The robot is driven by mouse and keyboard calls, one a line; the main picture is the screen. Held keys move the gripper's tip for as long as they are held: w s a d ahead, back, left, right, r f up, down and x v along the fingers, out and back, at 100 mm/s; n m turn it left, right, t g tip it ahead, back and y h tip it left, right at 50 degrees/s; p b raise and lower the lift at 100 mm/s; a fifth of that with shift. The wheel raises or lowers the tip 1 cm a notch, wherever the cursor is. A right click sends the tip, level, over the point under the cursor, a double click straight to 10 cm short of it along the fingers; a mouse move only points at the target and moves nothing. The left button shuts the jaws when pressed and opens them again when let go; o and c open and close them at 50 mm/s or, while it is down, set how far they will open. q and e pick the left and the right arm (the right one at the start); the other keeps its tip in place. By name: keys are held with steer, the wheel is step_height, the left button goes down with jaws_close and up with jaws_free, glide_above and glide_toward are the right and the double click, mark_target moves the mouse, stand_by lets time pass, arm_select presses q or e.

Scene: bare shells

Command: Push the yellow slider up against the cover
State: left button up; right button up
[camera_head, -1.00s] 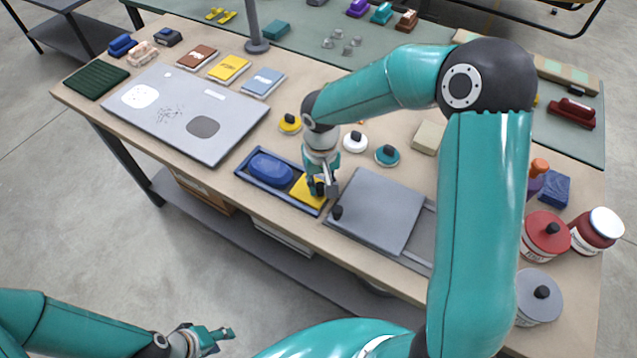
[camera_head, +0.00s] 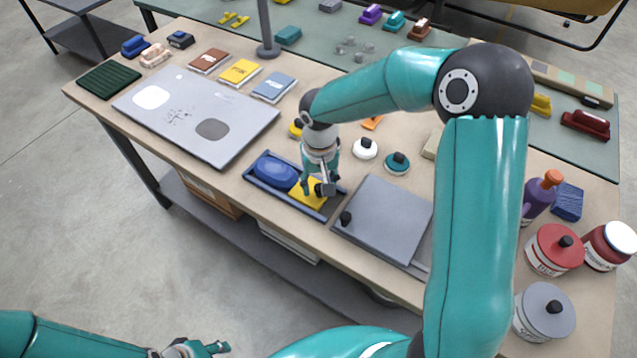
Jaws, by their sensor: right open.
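The yellow slider (camera_head: 308,194) lies in a narrow dark-blue tray (camera_head: 258,184), beside a blue oval piece (camera_head: 275,171). Any gap between them is too small to judge. A strip of tray floor shows right of the slider. My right gripper (camera_head: 321,188) is open, pointing down at the slider's right end; its fingers hide part of it, and I cannot tell if they touch. A flat grey plate with a black knob (camera_head: 385,222) lies right of the tray; I cannot tell whether it or the blue piece is the cover. My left gripper (camera_head: 205,349) is low, away from the table, partly cut off.
A large grey panel (camera_head: 168,137) lies left of the tray. Round knobbed lids, one white (camera_head: 365,148) and one teal (camera_head: 397,162), lie behind it. A red jar (camera_head: 553,252) and a grey jar (camera_head: 543,314) stand at the right.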

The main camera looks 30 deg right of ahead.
mark_target(319, 186)
steer(key=shift+r, duration=0.1)
step_height(319, 186, up, 12)
stand_by(0.5)
steer(key=shift+f, duration=0.2)
